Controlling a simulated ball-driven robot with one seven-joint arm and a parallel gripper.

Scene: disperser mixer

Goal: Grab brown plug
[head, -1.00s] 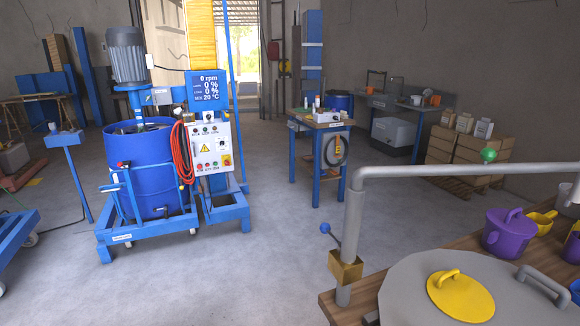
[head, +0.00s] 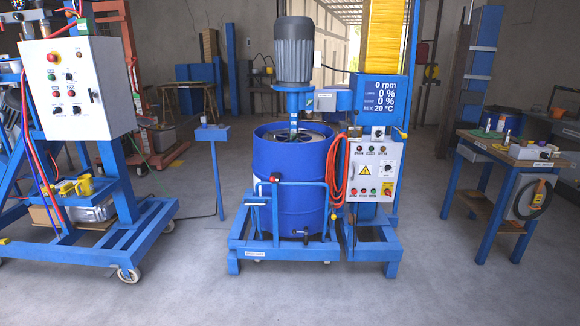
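I cannot make out a brown plug in the head view. The blue mixer drum (head: 291,180) stands in the middle on a blue frame, with a grey motor (head: 293,50) above it. A small work table (head: 470,152) at the right carries several small items, too small to tell apart. My gripper is not in view.
A blue wheeled cart (head: 120,240) with a white control box (head: 76,88) stands at the left. A small blue stand (head: 212,134) is left of the drum. Orange hose (head: 334,172) hangs by the mixer's control panel (head: 374,170). The floor in front is clear.

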